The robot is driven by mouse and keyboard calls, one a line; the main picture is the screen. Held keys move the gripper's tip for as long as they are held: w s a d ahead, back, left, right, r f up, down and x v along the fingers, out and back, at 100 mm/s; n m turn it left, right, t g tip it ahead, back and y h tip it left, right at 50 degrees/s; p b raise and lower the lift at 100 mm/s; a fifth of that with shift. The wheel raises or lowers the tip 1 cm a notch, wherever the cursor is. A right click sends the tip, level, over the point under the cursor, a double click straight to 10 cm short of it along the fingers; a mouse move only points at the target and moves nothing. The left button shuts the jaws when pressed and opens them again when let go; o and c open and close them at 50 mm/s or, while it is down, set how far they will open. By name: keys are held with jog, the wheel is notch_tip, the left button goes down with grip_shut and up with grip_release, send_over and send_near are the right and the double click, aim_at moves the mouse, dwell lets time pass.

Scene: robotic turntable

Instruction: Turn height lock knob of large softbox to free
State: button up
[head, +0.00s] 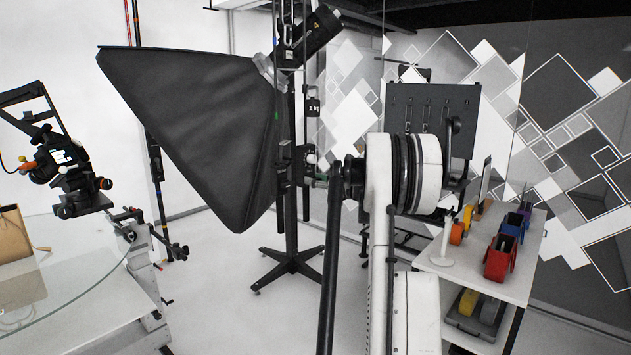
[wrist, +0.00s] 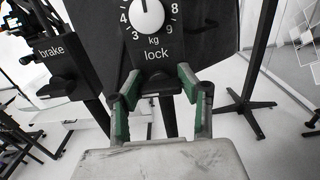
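The large softbox (head: 195,125), black and tilted, hangs on a dark stand (head: 291,200) in the head view. In the wrist view a black panel with a white round knob (wrist: 147,17) fills the top middle. Its dial carries numbers, "kg" and the word "lock" below. In the head view my arm hides most of the gripper.
A black block labelled "brake" (wrist: 58,53) sits left of the panel in the wrist view. A shelf (head: 470,262) with coloured bins stands at right in the head view. A glass-topped turntable (head: 80,275) is at lower left. White floor is open around the stand base.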

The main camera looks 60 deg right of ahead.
jog(key=c, duration=0.4)
jog(key=shift+f, duration=0.1)
jog(key=n+b, duration=0.3)
jog(key=shift+f+n+b, duration=0.15)
jog(key=shift+n+b, duration=0.15)
jog(key=shift+b, duration=0.05)
jog(key=n+b, duration=0.3)
jog(key=n, duration=0.1)
jog(key=shift+a+n, duration=0.15)
jog(key=shift+n, duration=0.15)
jog(key=n+b, duration=0.2)
jog(key=n, duration=0.3)
jog(key=shift+b, duration=0.35)
jog(key=shift+n+b, duration=0.65)
jog(key=shift+n, duration=1.75)
